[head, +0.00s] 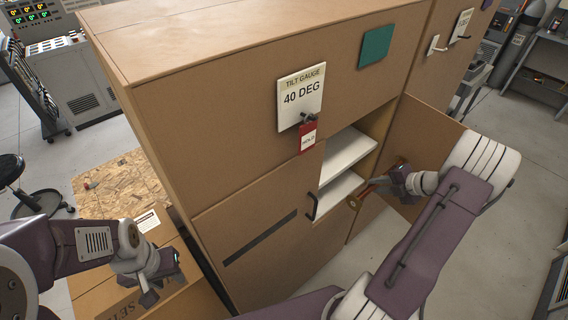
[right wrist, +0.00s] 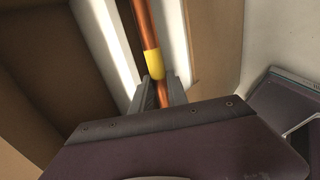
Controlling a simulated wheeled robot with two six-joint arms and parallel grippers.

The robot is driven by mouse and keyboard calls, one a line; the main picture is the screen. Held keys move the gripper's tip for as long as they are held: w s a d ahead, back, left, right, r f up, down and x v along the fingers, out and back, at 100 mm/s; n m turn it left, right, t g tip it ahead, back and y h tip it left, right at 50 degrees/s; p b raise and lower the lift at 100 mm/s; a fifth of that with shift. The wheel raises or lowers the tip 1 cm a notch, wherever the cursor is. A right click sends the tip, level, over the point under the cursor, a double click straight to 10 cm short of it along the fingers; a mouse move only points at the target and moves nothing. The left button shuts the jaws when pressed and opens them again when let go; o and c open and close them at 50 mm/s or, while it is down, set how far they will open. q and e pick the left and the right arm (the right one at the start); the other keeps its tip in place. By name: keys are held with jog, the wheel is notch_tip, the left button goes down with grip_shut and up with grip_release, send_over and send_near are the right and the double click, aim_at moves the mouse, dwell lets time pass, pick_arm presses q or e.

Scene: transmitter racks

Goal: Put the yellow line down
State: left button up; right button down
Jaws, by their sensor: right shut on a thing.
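In the right wrist view, a copper-orange line with a yellow band (right wrist: 155,63) runs down between the fingers of my right gripper (right wrist: 158,94). The fingers are shut on it just below the band. In the head view, my right gripper (head: 376,185) is at the open compartment of the tan cabinet, and little of the line can be made out there. My left gripper (head: 165,284) is at the lower left, open and empty, above a cardboard box.
The tan cabinet (head: 215,110) has white shelves (head: 345,152) in its opening and an open door (head: 425,140) on the right. A tilt gauge sign (head: 301,96) and a red hold tag (head: 307,138) hang on its front. A cardboard box (head: 95,298) stands at lower left.

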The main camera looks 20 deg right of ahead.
jog(key=shift+w+r, duration=0.1)
jog(key=shift+r, duration=0.1)
jog(key=w+a+p, duration=0.1)
jog(key=w+a, duration=0.1)
jog(key=w, duration=0.3)
jog(key=w+a+r+p, duration=0.1)
jog(key=w+a, duration=0.1)
jog(key=w, duration=0.2)
jog(key=w+a+r+p, duration=0.1)
jog(key=w+a+p, duration=0.1)
jog(key=w, duration=0.3)
jog(key=shift+w+a+r, duration=0.1)
jog(key=shift+w+a, duration=0.2)
jog(key=shift+a, duration=0.15)
jog(key=shift+w+a, duration=0.15)
jog(key=shift+a, duration=0.15)
jog(key=a, duration=0.1)
jog(key=w+a, duration=0.1)
jog(key=a, duration=0.2)
jog(key=shift+w, duration=0.25)
jog(key=shift+f+p, duration=0.3)
jog(key=shift+f, duration=0.4)
jog(key=shift+d, duration=0.1)
jog(key=shift+f, duration=0.15)
